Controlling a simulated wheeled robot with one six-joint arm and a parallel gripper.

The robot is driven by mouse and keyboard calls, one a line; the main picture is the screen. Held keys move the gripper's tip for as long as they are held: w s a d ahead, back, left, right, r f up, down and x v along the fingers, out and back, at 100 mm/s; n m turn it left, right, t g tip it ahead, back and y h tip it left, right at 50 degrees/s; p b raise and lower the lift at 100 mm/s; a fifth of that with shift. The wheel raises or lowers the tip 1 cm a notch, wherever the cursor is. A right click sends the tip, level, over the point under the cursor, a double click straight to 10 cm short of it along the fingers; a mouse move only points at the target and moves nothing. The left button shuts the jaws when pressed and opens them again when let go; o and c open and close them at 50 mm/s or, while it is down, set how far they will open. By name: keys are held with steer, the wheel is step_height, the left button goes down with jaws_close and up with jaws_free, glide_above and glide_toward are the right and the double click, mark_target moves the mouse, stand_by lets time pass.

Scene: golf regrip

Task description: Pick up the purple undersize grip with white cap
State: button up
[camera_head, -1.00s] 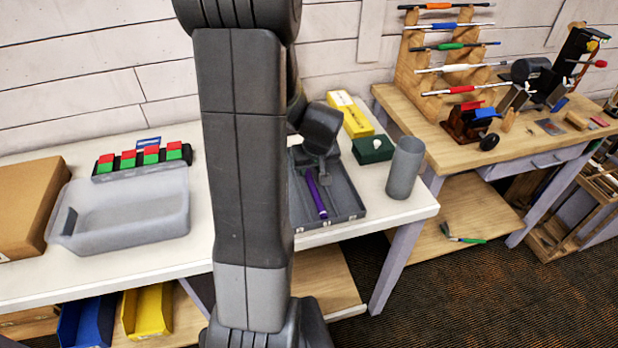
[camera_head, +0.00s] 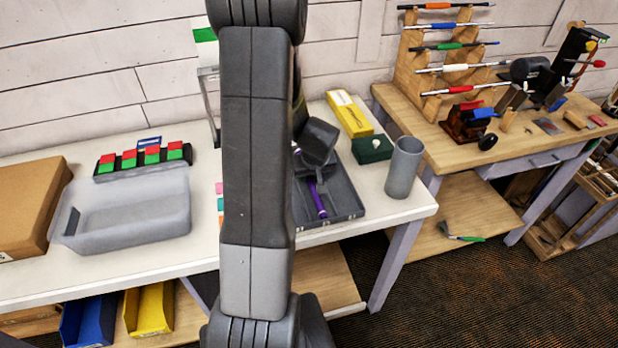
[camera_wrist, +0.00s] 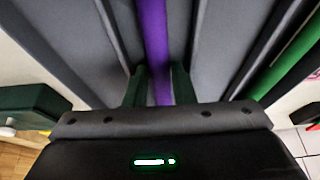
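The purple grip (camera_head: 320,204) lies lengthwise in a grey tray (camera_head: 345,217) on the white table. My gripper (camera_head: 308,181) is low over the tray and covers the grip's far part in the head view. In the wrist view the purple grip (camera_wrist: 153,35) runs down between the two dark green fingers of my gripper (camera_wrist: 160,75), one on each side. A gap shows between the fingers, and they look open around the grip. I cannot tell how deep the grip sits between them. The white cap is not clear in either view.
Tray dividers stand beside the grip in the wrist view, with a long green thing (camera_wrist: 290,62) at right. A dark green box (camera_head: 372,149), yellow box (camera_head: 349,114) and grey cup (camera_head: 404,168) stand near the tray. A clear bin (camera_head: 125,208) is at left.

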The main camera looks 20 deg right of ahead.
jaws_close()
step_height(320, 180, up, 10)
steer(key=shift+b, duration=0.3)
steer(key=shift+r, duration=0.15)
stand_by(0.4)
step_height(320, 180, up, 5)
steer(key=p, duration=0.3)
glide_above(310, 178)
steer(key=shift+w, duration=0.1)
